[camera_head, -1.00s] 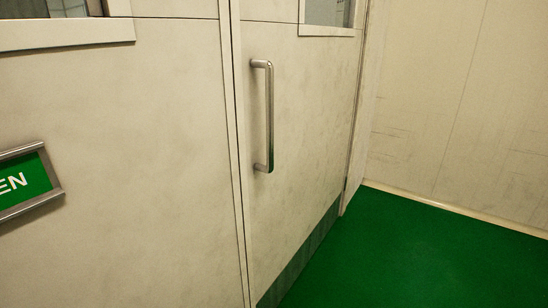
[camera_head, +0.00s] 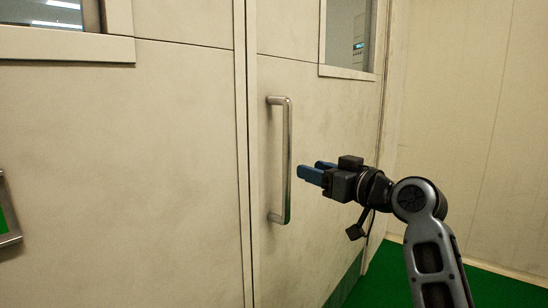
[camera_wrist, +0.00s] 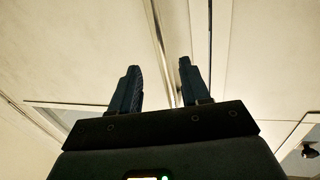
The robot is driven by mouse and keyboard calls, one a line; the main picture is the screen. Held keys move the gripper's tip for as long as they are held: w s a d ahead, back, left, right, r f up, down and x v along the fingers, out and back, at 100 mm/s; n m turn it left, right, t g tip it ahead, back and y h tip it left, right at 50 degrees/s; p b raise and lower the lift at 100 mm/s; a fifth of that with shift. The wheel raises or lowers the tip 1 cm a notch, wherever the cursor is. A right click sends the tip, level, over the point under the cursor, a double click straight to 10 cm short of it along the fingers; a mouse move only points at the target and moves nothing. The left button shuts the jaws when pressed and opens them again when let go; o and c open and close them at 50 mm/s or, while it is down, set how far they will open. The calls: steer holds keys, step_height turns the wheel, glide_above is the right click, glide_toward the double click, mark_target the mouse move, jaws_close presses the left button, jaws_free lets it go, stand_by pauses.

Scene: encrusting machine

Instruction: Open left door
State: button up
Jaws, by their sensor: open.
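Two pale door panels meet at a vertical seam. The left panel (camera_head: 180,140) fills the left of the head view. The right panel (camera_head: 300,90) carries an upright silver bar handle (camera_head: 288,150) near the seam. My gripper (camera_head: 309,170) is open, just right of the handle, with its blue fingers pointing left towards it. A small gap shows between fingertips and bar in the head view. In the wrist view, the handle (camera_wrist: 157,35) appears between and beyond the two open fingers (camera_wrist: 159,68). Its depth from them is hard to judge. Both panels look closed.
A framed green sign (camera_head: 8,225) is cut off at the left edge. Windows sit in the left panel (camera_head: 55,14) and right panel (camera_head: 350,40). A pale wall (camera_head: 480,130) stands at the right, above clear green floor (camera_head: 500,285).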

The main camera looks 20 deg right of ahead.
mark_target(290, 151)
steer(key=w+a+r+n, duration=0.1)
steer(key=w+a+r, duration=0.1)
steer(key=w, duration=0.6)
steer(key=shift+w+a+r+y, duration=0.3)
steer(key=shift+a+r+y, duration=0.1)
steer(key=shift+a, duration=0.5)
jaws_close()
